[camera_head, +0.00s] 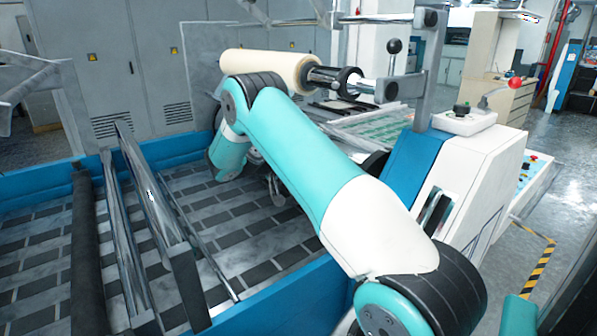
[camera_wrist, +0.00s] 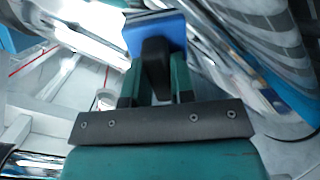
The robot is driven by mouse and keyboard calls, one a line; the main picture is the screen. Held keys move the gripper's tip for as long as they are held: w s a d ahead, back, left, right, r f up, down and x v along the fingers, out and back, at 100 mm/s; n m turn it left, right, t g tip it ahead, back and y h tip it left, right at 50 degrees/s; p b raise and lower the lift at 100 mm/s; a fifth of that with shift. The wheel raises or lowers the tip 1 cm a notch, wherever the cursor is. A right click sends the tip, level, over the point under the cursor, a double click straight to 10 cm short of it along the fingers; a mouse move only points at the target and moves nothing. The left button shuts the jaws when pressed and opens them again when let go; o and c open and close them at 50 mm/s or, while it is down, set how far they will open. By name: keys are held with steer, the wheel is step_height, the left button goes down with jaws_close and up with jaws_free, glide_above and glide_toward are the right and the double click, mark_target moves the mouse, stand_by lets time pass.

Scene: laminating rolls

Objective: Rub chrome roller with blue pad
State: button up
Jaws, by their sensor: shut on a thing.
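The blue pad (camera_wrist: 155,34) has a black handle (camera_wrist: 156,68) and shows at the top middle of the wrist view. My gripper (camera_wrist: 154,84) is shut on this handle, with a teal finger on each side. In the head view my arm hides the pad and most of my gripper. Long shiny chrome rollers (camera_head: 152,198) lie slanted over the patterned bed at the left of the head view, apart from my arm there. A bright shiny surface (camera_wrist: 90,28) lies beside the pad in the wrist view; I cannot tell whether the pad touches it.
A dark roller (camera_head: 86,245) lies left of the chrome ones. Blue machine walls (camera_head: 40,204) edge the bed. A cream film roll (camera_head: 268,66) sits on a shaft behind my arm.

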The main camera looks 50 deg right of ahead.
steer(key=shift+p+v, duration=0.6)
steer(key=shift+v, duration=2.35)
steer(key=p+v, duration=0.1)
steer(key=v, duration=0.2)
steer(key=shift+f, duration=0.1)
steer(key=b+x, duration=0.3)
steer(key=x, duration=0.3)
steer(key=shift+d+f, duration=0.2)
steer(key=shift+d, duration=0.1)
steer(key=shift+b+x, duration=0.45)
steer(key=shift+x, duration=0.6)
